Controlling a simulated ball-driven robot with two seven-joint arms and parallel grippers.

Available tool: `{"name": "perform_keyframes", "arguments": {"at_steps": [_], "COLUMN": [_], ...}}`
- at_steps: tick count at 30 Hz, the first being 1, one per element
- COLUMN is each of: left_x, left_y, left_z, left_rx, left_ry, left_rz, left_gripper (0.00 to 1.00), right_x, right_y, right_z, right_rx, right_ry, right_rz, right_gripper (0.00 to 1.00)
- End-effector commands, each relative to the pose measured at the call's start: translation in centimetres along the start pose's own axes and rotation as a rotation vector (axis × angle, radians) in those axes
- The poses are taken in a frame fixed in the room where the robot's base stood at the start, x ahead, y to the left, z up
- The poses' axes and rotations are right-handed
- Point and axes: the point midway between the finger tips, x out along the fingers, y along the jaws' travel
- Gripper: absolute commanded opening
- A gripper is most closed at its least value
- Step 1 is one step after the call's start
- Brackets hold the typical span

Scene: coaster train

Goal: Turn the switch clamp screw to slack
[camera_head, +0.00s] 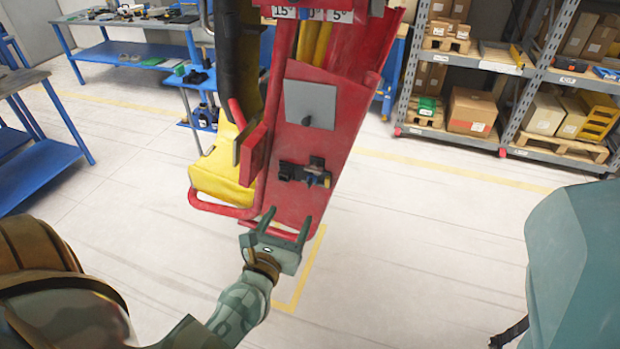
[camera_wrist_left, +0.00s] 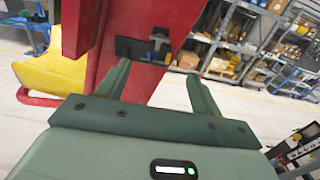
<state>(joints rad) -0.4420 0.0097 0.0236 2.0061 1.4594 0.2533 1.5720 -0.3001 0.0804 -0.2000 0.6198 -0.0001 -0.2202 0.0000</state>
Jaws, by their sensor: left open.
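The switch clamp, a small dark fitting (camera_head: 305,172), is on the lower part of a red panel (camera_head: 335,130) of the coaster train. A dark, partly bluish piece sticks out at its right side. I cannot tell which part is the screw or how tight it is. In the left wrist view the clamp (camera_wrist_left: 145,50) shows just beyond the fingers. My left gripper (camera_head: 284,224) is open and empty, below the clamp and apart from it in the head view, its fingers pointing up toward it. My right gripper is not in view.
A grey plate (camera_head: 310,104) is on the red panel above the clamp. A red bar frame and a yellow seat (camera_head: 222,165) are to the left. Blue workbenches stand at the left and shelves with boxes (camera_head: 470,110) at the right. The floor around is clear.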

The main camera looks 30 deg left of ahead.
Motion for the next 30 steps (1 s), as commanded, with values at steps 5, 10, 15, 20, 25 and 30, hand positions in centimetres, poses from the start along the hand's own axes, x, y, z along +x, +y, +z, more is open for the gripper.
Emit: {"name": "perform_keyframes", "arguments": {"at_steps": [5, 10, 15, 20, 25, 30], "left_x": [2.6, 7.0, 11.2, 14.2, 15.7, 16.1], "left_y": [0.0, -0.1, 0.0, -0.1, 0.0, 0.0], "left_z": [0.4, 0.3, 0.2, 0.0, -0.1, 0.0], "left_rx": [-0.010, -0.007, -0.006, -0.005, -0.004, -0.004], "left_ry": [-0.003, -0.003, -0.001, -0.001, 0.001, 0.001], "left_rz": [0.000, 0.000, 0.000, 0.000, 0.000, 0.000], "left_gripper": [0.65, 0.65, 0.65, 0.65, 0.65, 0.65], "right_x": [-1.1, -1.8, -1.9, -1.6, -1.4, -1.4], "right_y": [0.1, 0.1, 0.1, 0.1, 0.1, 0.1], "right_z": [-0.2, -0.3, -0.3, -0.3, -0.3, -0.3], "right_rx": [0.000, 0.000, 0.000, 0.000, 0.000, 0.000], "right_ry": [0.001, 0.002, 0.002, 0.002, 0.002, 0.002], "right_rz": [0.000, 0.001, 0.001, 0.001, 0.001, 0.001], "right_gripper": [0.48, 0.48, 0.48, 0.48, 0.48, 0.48]}}
